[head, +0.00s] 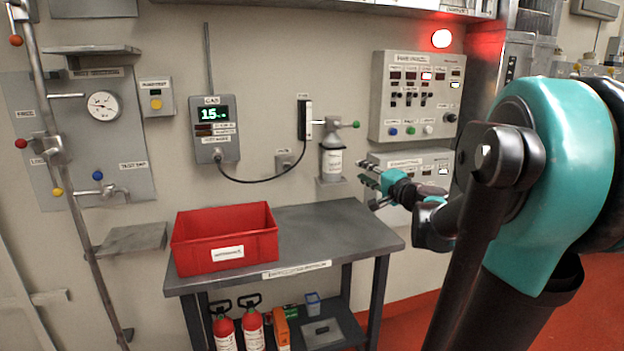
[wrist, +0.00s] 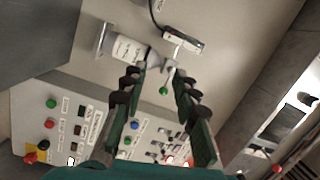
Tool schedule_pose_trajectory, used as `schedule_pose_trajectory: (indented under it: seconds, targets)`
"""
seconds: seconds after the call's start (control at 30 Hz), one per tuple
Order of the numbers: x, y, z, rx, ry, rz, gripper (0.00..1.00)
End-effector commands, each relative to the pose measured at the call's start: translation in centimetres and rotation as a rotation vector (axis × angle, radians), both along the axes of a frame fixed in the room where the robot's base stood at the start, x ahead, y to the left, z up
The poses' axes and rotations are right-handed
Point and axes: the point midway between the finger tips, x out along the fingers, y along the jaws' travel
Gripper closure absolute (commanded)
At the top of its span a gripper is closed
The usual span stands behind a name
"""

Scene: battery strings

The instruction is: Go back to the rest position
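My gripper (head: 370,186) is held in the air over the right end of the grey table (head: 345,222), in front of the wall. In the wrist view the two dark green fingers of my gripper (wrist: 161,78) stand apart with nothing between them. Beyond the fingertips a white bottle (wrist: 128,50) in a wall holder shows with a green-knobbed lever (wrist: 163,91). The lever appears between the fingers but lies farther back. The bottle also shows in the head view (head: 332,163).
A red bin (head: 225,256) stands on the table's left half. Control panels (head: 417,97) are on the wall at right. A gas display (head: 214,128) and handheld sensor (head: 304,121) hang on the wall. A slanted pipe (head: 75,215) stands at left. Red extinguishers (head: 253,330) stand below the table.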

Motion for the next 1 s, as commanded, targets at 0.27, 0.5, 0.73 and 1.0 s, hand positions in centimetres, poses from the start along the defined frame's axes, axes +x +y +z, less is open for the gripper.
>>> schedule_pose_trajectory:
  seconds: [0.27, 0.5, 0.73, 1.0]
  targets:
    - [-5.8, 5.0, -8.7, -0.317, 0.121, 0.163, 0.71]
    - [-14.5, 5.9, -20.2, -0.727, 0.316, 0.329, 0.71]
    - [-22.7, 1.6, -28.8, -1.103, 0.526, 0.414, 0.71]
    - [-27.4, -3.1, -32.2, -1.34, 0.668, 0.421, 0.71]
